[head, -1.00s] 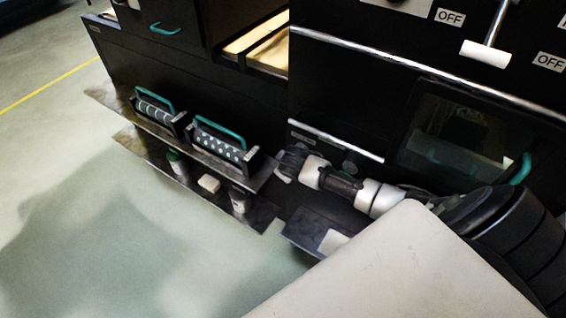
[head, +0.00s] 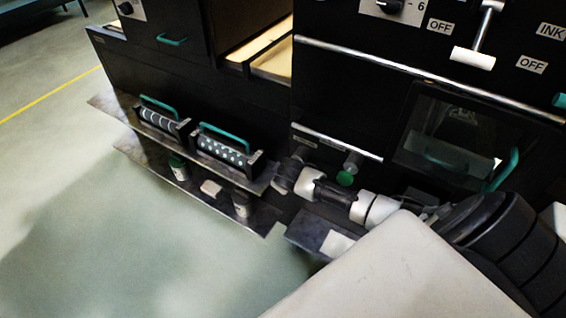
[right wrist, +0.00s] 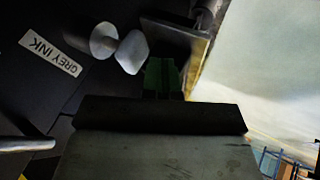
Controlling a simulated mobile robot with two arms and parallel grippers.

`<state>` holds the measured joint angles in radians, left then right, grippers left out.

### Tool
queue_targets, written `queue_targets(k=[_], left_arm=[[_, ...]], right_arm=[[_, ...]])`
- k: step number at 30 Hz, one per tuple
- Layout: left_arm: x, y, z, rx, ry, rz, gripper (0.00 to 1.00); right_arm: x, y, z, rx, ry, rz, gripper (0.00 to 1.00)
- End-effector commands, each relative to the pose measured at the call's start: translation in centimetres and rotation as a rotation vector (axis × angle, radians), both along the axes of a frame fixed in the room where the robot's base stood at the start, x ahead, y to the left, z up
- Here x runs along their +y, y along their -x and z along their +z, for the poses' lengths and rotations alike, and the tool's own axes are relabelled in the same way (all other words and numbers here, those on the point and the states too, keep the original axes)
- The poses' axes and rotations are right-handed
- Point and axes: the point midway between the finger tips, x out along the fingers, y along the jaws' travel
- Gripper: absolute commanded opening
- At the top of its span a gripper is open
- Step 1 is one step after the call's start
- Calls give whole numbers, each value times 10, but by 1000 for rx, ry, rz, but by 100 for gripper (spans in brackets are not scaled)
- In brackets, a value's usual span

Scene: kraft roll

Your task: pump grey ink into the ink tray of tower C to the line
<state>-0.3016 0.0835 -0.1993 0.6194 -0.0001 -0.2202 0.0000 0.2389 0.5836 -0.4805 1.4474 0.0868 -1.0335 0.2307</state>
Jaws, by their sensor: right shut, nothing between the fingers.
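A "GREY INK" label (right wrist: 50,53) shows on a dark surface in the right wrist view. Right of it is a pale round-ended knob (right wrist: 131,52) on a short stem with a disc (right wrist: 104,40). My right gripper (right wrist: 163,75) is shut and empty, its greenish fingertips just right of and below the knob; I cannot tell whether they touch. In the head view my right gripper (head: 275,185) is by the right end of the roller shelf, its fingers too small to read. A green knob (head: 345,178) sits above my right arm. My left gripper is out of view. I cannot make out tower C's ink tray.
Two rollers with teal handles (head: 229,143) rest on an upper shelf (head: 262,176). A glazed door (head: 455,135) is at right. The floor at left is clear.

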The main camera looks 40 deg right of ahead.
Motion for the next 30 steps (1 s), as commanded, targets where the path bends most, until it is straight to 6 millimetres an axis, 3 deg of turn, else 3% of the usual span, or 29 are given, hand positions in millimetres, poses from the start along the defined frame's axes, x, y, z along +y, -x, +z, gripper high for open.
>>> queue_targets(k=[6,12,16,30], left_arm=[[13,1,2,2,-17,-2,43],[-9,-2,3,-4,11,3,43],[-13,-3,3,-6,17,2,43],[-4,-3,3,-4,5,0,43]], right_arm=[[9,16,23,-1,0,3,0],[19,34,49,0,-1,3,0],[25,43,64,-2,-3,3,0],[29,50,73,1,-2,2,0]])
